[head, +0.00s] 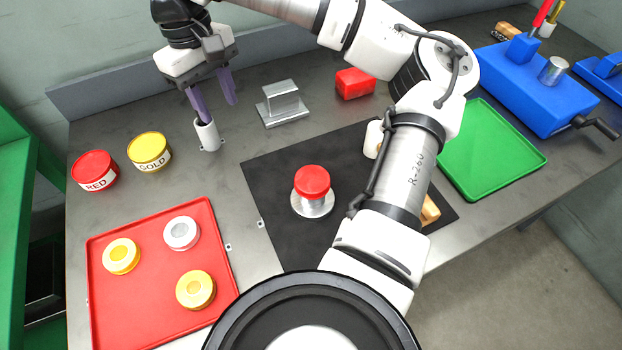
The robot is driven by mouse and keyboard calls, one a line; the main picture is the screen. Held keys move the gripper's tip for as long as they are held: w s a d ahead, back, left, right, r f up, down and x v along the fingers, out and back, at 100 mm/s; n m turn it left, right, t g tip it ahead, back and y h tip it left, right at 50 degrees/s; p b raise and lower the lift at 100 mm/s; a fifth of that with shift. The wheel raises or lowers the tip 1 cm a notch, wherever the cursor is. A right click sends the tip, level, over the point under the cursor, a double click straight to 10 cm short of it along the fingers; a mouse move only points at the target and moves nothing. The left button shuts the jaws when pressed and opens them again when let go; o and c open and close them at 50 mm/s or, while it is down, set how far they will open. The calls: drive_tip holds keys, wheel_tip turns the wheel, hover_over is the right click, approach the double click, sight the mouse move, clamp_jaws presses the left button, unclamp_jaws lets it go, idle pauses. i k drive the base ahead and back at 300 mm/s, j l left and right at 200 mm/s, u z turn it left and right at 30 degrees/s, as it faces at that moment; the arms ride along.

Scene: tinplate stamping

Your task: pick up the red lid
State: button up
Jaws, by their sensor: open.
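A round red lid-like cap (312,181) sits on a short silver cylinder with a wide base, on the black mat (272,190) in the middle of the bench. A round tin with a red top, labelled RED (95,171), stands at the far left; I cannot tell for certain which of the two is the red lid. My gripper (217,110) is at the back left, fingers pointing down, open and empty. It is behind and left of the red cap, clear of it. One fingertip overlaps a small white cylinder (208,136); contact cannot be told.
A tin labelled GOLD (149,152) stands beside the RED one. A red tray (140,305) holds gold and silver round pieces. A metal block (283,104) and red block (355,83) stand behind the mat. A green tray (490,150) and blue machine (530,90) are right. My arm covers the mat's right side.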

sight(311, 181)
drive_tip(key=k+j+z, duration=0.1)
drive_tip(key=j+z, duration=0.25)
drive_tip(key=k+z, duration=0.15)
drive_tip(key=z, duration=0.2)
